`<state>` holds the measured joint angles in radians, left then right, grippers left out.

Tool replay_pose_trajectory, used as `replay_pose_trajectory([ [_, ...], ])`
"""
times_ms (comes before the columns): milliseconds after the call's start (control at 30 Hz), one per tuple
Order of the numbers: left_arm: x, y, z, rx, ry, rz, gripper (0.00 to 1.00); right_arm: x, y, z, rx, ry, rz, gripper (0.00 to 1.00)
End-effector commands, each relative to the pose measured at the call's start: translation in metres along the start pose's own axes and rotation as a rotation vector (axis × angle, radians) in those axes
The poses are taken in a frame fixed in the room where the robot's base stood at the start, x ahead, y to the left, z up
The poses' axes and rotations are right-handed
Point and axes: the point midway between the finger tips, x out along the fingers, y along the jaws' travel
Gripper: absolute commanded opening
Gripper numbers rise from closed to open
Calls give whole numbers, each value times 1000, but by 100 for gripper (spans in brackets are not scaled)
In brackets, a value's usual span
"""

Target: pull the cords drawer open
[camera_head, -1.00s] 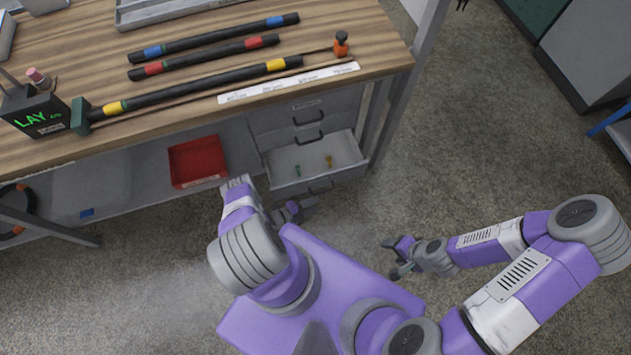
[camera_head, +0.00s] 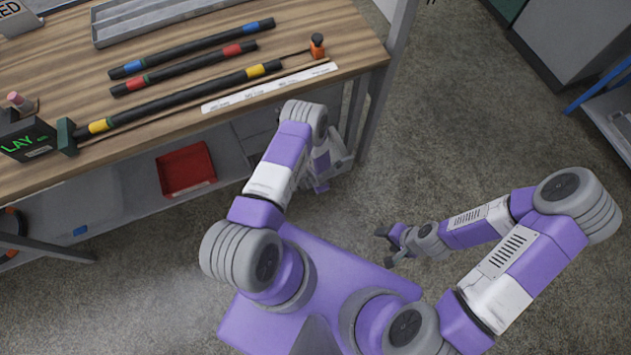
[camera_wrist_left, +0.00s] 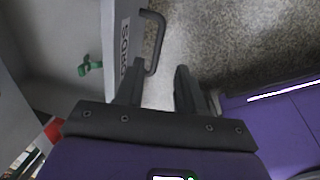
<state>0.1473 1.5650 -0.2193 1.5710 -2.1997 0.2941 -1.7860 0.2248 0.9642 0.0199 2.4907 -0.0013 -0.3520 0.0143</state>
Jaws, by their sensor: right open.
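The cords drawer shows in the left wrist view as a grey front (camera_wrist_left: 122,30) with a sideways label that seems to read CORDS. It stands partly out, and a small green piece (camera_wrist_left: 88,67) lies inside. Its dark bar handle (camera_wrist_left: 157,38) reaches down between the fingertips of my left gripper (camera_wrist_left: 160,78). Those fingers are apart, and I see no grip on the handle. In the head view my left arm hides most of the drawer and the left gripper's fingertips. My right gripper (camera_head: 386,248) is open and empty above the floor, right of my base.
A red bin (camera_head: 187,170) sits on the lower shelf. A bench leg (camera_head: 372,115) stands right of the drawers.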

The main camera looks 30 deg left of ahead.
Motion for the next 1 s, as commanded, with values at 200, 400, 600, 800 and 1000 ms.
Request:
replay_pose_trajectory([
  [200, 23, 2, 1, 17, 1, 17, 38, 12, 4, 0, 0, 0, 0, 61],
  [400, 56, 2, 1, 14, 0, 15, 38, 27, 10, -1, 0, 0, 0, 61],
  [600, 73, 3, 1, 13, 1, 15, 38, 35, 13, -1, 0, -1, 0, 61],
  [800, 74, 4, 1, 12, 0, 14, 38, 35, 13, -1, 0, 0, 0, 61],
  [1000, 74, 3, 1, 12, 0, 14, 24, 35, 13, -1, 0, 0, 0, 61],
])
